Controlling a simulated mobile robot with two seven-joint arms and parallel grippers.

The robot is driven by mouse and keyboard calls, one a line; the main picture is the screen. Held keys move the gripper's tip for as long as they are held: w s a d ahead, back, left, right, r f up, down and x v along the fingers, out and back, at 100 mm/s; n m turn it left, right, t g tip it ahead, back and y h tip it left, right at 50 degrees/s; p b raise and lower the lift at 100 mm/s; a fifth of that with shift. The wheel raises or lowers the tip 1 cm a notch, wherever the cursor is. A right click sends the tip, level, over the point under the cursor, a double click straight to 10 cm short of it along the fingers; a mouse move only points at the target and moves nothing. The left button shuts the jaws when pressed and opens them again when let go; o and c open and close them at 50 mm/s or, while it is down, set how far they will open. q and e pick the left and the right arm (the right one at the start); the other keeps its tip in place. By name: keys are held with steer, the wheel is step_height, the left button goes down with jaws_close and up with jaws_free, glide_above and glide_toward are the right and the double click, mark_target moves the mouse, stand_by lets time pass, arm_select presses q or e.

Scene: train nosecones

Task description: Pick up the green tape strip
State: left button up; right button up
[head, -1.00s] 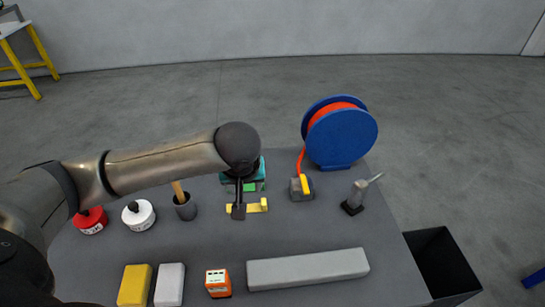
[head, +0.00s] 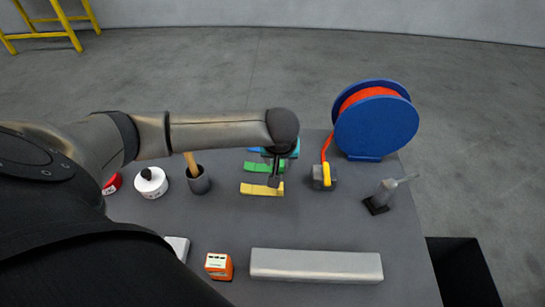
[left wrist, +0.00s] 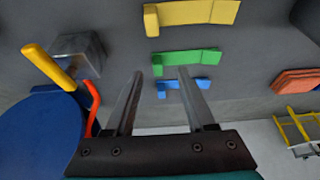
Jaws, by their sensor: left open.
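The green tape strip (head: 258,167) lies on the grey table between a yellow strip (head: 256,189) and a blue strip (head: 255,150). My left gripper (head: 274,182) is above these strips and partly covers them in the head view. In the left wrist view, the green strip (left wrist: 190,60) lies just past the open, empty fingers of the left gripper (left wrist: 160,74). The yellow strip (left wrist: 195,12) is above it in the picture, and the blue strip (left wrist: 180,86) is below, partly behind a finger. My right gripper is in neither view.
A blue reel (head: 375,125) with orange hose and a grey-and-yellow block (head: 323,176) stand right of the strips. A grey cup with a wooden handle (head: 198,182) stands left. A long grey bar (head: 315,266) and an orange box (head: 218,266) lie in front.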

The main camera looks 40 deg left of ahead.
mark_target(281, 166)
arm_select(q)
steer(key=shift+w+b+x, duration=0.1)
steer(key=shift+b+x, duration=0.2)
steer(key=shift+x, duration=1.05)
steer(key=shift+w+b+x, duration=0.15)
steer(key=shift+b+x, duration=0.1)
steer(key=shift+x, duration=1.05)
steer(key=shift+d, duration=0.15)
steer(key=shift+c, duration=0.2)
jaws_close()
